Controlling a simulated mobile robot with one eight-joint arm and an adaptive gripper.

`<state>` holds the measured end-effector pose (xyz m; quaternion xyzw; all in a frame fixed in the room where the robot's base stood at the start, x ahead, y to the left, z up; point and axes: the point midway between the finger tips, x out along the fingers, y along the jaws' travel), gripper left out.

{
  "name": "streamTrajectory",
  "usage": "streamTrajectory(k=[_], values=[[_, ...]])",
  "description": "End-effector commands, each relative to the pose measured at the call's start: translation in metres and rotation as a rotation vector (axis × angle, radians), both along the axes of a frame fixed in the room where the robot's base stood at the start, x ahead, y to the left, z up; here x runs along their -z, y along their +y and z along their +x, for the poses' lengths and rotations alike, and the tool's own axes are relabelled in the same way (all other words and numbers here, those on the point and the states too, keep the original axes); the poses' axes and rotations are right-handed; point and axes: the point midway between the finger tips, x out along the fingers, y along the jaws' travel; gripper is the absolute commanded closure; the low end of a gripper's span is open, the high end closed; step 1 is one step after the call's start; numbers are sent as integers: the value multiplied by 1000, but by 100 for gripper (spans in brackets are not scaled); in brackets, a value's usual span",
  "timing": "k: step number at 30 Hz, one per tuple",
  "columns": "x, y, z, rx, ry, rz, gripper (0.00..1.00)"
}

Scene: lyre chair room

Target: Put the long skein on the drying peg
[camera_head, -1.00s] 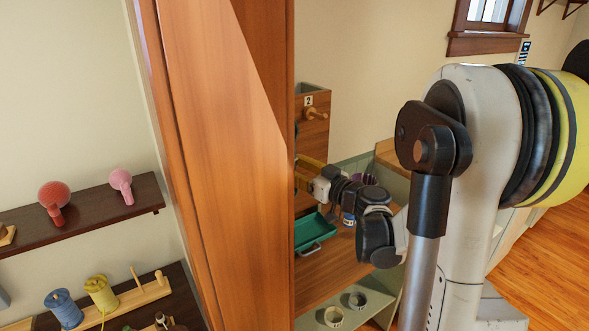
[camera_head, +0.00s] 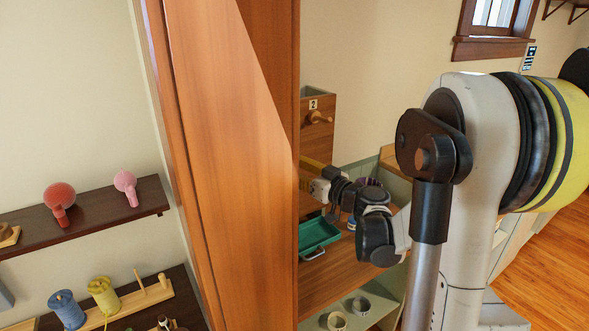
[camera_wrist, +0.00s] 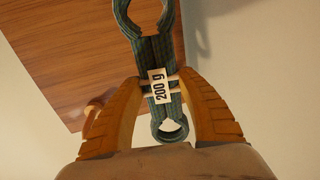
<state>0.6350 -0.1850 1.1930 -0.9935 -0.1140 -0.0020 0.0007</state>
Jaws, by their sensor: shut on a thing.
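A teal skein (camera_wrist: 167,47) with a looped end at each side of its middle and a white "200 g" label hangs in the wrist view. My gripper (camera_wrist: 161,82) has its two orange fingers closed on the skein's middle beside the label. In the wrist view a wooden peg (camera_wrist: 93,113) shows partly behind the left finger, apart from the skein. In the head view a wooden peg (camera_head: 318,117) sticks out of a board marked 2, above and beyond my wrist. The skein and my fingertips are mostly hidden there by the wooden panel.
A tall wooden panel (camera_head: 220,165) stands close on the left of my arm. A green tray (camera_head: 318,236) lies on the wooden surface below my wrist. Two rings (camera_head: 348,313) sit on a lower shelf. A dark shelf (camera_head: 90,216) at left holds red and pink things.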

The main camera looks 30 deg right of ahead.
Motion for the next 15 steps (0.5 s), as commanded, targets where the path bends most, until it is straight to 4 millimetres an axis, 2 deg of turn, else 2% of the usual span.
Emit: streamTrajectory(k=[15], values=[[0, 0, 7, 0, 0, 0, 85]])
